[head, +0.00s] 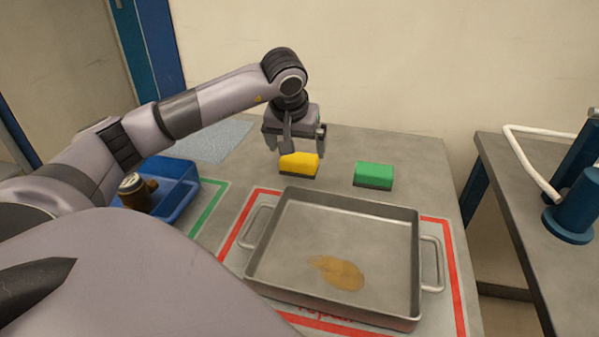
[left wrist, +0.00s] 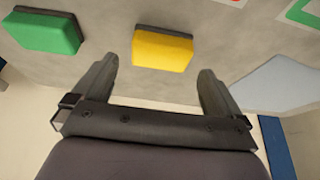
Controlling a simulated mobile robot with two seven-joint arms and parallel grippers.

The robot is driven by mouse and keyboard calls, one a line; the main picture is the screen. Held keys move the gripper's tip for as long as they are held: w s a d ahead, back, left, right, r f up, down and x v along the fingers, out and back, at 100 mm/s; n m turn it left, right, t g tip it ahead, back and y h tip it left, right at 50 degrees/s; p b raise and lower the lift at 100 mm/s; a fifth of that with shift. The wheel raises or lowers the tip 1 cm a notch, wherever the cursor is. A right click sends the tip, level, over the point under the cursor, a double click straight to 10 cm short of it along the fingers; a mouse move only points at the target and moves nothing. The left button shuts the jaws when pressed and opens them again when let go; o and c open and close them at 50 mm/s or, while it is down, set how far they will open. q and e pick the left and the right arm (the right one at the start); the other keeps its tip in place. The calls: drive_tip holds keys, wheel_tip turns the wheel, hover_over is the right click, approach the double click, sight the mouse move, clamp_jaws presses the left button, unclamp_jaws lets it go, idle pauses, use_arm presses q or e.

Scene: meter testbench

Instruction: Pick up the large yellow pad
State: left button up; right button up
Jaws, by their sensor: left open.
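The yellow pad (head: 299,165) lies on the grey table behind the metal tray. It has a dark grey underside. In the left wrist view the yellow pad (left wrist: 162,49) sits ahead of the fingertips, between their lines. My left gripper (head: 295,141) is open and empty, just above and behind the pad, pointing down. In the left wrist view my left gripper (left wrist: 158,72) shows both fingers spread apart, with the pad not between them. My right gripper is not in view.
A green pad (head: 374,175) lies right of the yellow one. A metal tray (head: 412,262) with a brown stain stands inside a red outline. A blue bin (head: 181,176) with a dark part is at left. A second table (head: 520,232) stands right.

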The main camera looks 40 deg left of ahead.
sight(299, 157)
use_arm(q)
drive_tip(key=x, duration=0.6)
drive_tip(key=shift+w+a+f, duration=0.2)
drive_tip(key=shift+w+a, duration=0.15)
drive_tip(key=shift+w, duration=0.1)
drive_tip(key=c, duration=0.7)
